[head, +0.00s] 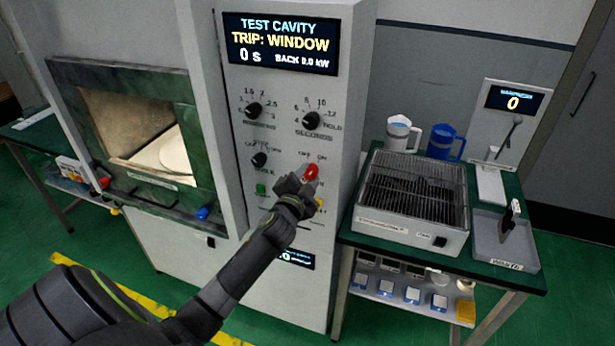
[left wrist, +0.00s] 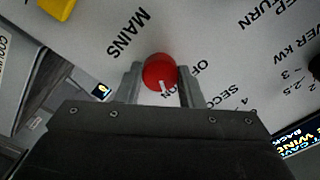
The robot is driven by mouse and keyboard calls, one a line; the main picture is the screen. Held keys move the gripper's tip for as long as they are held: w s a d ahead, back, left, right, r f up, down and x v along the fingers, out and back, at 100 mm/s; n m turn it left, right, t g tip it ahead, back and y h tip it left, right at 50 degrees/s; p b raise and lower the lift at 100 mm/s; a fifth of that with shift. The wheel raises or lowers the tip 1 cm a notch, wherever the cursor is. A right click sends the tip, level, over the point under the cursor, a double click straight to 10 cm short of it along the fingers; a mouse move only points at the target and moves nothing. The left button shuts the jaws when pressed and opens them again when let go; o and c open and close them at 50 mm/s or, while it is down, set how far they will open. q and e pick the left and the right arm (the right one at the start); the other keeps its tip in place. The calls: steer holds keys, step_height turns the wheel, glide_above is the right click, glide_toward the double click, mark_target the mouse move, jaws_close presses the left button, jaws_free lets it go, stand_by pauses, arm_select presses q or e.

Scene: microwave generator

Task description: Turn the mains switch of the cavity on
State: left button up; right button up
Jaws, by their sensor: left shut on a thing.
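The mains switch is a red round knob (head: 311,172) on the front panel of the test cavity (head: 348,60), under small OFF and ON labels. My left gripper (head: 297,190) reaches it from below and is shut on it. In the left wrist view the red knob (left wrist: 160,71) sits between the two fingers of my left gripper (left wrist: 160,82). A white mark on the knob points toward the bottom of that picture. My right gripper is not in view.
The display (head: 281,43) reads TRIP: WINDOW, 0 s, BACK 0.0 kW. Black dials (head: 254,109), a green button (head: 261,189) and a yellow part (head: 319,205) lie close around. A side table (head: 385,239) with a grilled box, mugs and a tray stands at right.

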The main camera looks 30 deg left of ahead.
arm_select(q)
steer(key=o, duration=1)
steer(key=shift+s+d+f, duration=0.1)
steer(key=shift+s+d, duration=0.05)
steer(key=shift+s, duration=0.35)
steer(key=b+v, duration=0.4)
steer(key=v, duration=1.2)
steer(key=shift+s, duration=0.25)
